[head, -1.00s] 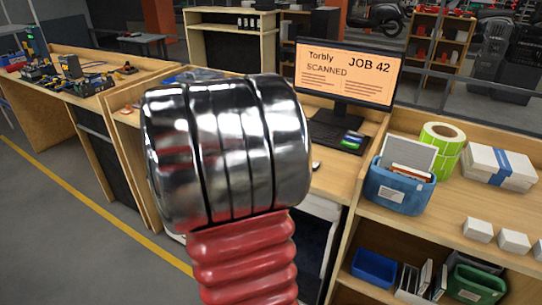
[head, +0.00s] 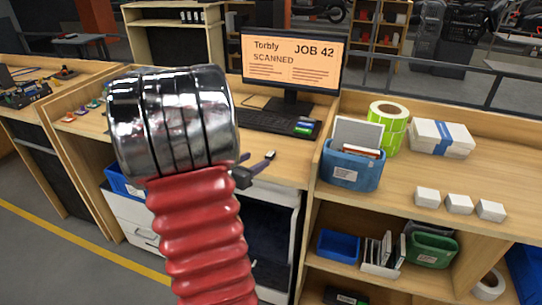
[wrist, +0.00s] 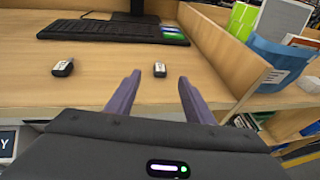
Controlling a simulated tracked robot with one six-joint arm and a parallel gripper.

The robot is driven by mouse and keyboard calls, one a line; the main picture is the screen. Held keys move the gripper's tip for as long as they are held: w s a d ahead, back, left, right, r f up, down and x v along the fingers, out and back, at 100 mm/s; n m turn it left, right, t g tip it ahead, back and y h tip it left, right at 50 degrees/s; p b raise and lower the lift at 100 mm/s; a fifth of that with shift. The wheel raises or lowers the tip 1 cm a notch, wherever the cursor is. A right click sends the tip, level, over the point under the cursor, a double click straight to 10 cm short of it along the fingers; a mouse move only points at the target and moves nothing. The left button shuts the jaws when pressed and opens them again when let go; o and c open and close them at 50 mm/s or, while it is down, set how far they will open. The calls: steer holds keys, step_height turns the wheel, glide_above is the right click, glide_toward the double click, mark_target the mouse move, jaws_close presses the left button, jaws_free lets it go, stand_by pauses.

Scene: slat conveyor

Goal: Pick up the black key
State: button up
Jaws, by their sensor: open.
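Two small dark key fobs with pale faces lie apart on the wooden desk in the wrist view, one at left (wrist: 63,68) and one near the middle (wrist: 160,70). I cannot tell for certain which is the black key. My gripper (wrist: 159,80) is open, its two purple fingers pointing at the desk, with the middle fob ahead between the fingertips and nothing held. In the head view my gripper (head: 257,163) shows partly behind my arm, over the desk's front part. A small dark item (head: 270,154) is at its fingertip; my arm hides the desk to its left.
A black keyboard (head: 268,121) and a monitor (head: 291,62) stand behind. A wooden divider (wrist: 237,52) rises on the right, with a blue bin (head: 352,172) and a green roll (head: 388,128) beyond it. Several small coloured items (head: 82,111) lie at the desk's left.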

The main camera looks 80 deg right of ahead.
mark_target(271, 153)
steer(key=shift+x, duration=2)
steer(key=shift+x, duration=2.6)
steer(key=shift+f, duration=0.15)
steer(key=shift+c, duration=0.6)
steer(key=c, duration=1.1)
